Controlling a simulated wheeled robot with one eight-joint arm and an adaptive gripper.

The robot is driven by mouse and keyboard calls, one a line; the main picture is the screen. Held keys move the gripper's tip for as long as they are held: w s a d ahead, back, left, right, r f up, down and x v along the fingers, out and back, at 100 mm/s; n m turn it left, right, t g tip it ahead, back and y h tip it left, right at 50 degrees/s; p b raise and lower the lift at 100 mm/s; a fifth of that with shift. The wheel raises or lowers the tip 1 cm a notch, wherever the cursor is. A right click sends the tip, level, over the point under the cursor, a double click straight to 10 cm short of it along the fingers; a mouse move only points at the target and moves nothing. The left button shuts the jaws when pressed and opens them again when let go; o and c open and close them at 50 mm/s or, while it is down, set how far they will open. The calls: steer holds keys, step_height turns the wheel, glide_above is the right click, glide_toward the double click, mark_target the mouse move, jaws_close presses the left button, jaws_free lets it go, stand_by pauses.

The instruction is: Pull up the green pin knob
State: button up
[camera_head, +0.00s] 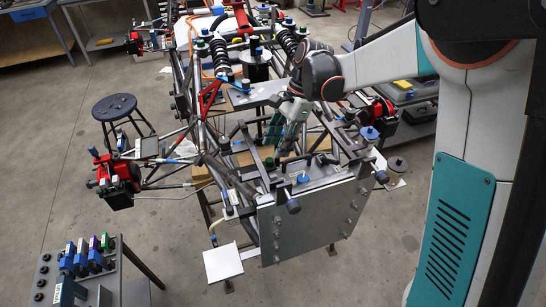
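Several small green parts show, and I cannot tell for sure which is the green pin knob.
A grey plate (312,222) closes the chassis front, with blue knobs (303,178) above it. A tool rack (80,268) with blue, purple and green handles stands lower left. A black stool (114,107) stands left. Floor between rack and chassis is clear.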

mark_target(271, 159)
steer(key=shift+b+x, duration=0.4)
steer(key=shift+x, duration=1.9)
